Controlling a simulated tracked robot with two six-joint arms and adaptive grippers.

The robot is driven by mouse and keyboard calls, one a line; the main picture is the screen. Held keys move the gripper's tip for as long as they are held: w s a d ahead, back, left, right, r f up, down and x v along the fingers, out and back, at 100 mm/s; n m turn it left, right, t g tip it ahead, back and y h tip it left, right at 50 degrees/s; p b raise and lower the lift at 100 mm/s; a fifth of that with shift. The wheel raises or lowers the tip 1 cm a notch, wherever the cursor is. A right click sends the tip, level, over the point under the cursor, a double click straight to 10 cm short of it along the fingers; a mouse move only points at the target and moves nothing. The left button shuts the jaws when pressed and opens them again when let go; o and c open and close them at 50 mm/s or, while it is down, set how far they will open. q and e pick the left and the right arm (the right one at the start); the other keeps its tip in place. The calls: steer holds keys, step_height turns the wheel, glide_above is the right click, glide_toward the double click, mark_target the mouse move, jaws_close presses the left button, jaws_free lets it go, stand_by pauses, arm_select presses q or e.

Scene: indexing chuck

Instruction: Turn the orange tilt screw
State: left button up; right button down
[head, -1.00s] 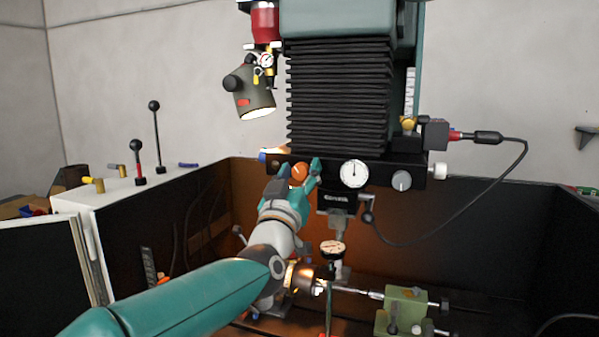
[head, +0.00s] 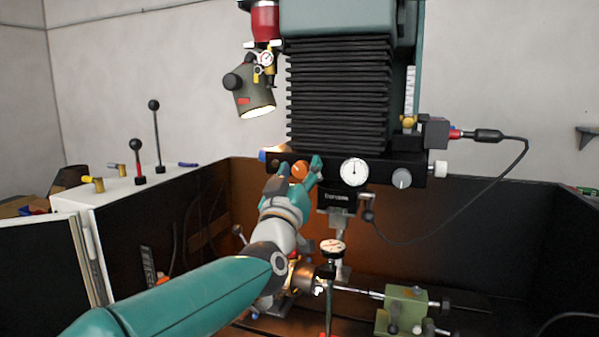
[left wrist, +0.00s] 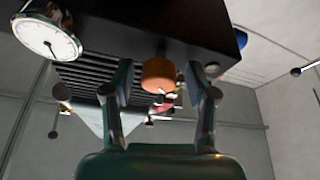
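The orange tilt screw (head: 299,169) is a round orange knob on the front of the black crossbar (head: 328,171), left of the white dial. My left gripper (head: 297,172) is at the knob, one finger on each side of it. In the left wrist view the orange tilt screw (left wrist: 158,75) shows between the fingers of my left gripper (left wrist: 159,84). A gap shows on both sides of the knob, so the fingers look open and not touching it. My right gripper is in neither view.
A white dial gauge (head: 354,172) and a grey knob (head: 401,179) sit on the crossbar right of the screw. A lamp (head: 254,94) hangs above left. Below are a small dial indicator (head: 333,247) and a green tailstock (head: 402,308).

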arm_select(q)
steer(key=v, duration=1.2)
steer(key=shift+f, duration=0.1)
